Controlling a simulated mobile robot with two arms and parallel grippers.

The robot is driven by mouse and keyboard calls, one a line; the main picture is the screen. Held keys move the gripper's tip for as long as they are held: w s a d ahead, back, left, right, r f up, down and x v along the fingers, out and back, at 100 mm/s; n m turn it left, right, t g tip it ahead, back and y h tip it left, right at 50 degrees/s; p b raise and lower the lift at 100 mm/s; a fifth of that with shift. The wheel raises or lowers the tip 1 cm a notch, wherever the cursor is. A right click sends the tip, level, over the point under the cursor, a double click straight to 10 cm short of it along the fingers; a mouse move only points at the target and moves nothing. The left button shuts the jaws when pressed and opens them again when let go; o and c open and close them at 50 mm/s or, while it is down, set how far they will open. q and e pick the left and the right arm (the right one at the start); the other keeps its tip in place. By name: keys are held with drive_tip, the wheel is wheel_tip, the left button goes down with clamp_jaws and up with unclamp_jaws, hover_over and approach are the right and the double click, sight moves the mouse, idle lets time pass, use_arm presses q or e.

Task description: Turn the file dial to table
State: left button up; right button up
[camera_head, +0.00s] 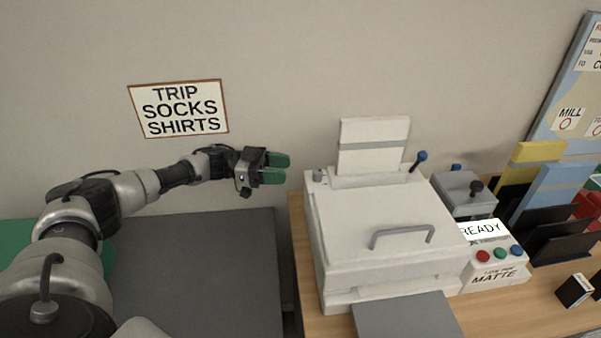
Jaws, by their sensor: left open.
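A white printer (370,225) stands on the wooden desk. A small grey knob (319,175) sits at its back left corner; I cannot read any mark by it, nor tell if it is the file dial. A control box (495,262) at the printer's right has a display reading READY, red, green and blue buttons, and a label reading MATTE. My left gripper (276,168) has green fingertips, is open and empty, and is in the air just left of the printer, apart from the knob. My right gripper is out of view.
A grey unit with a black knob (476,187) stands behind the control box. Dark file holders (555,245) stand at the right. A dark grey surface (195,275) lies below my left arm. A sign (180,108) hangs on the wall.

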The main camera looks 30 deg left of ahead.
use_arm(q)
drive_tip(key=shift+v, duration=1.35)
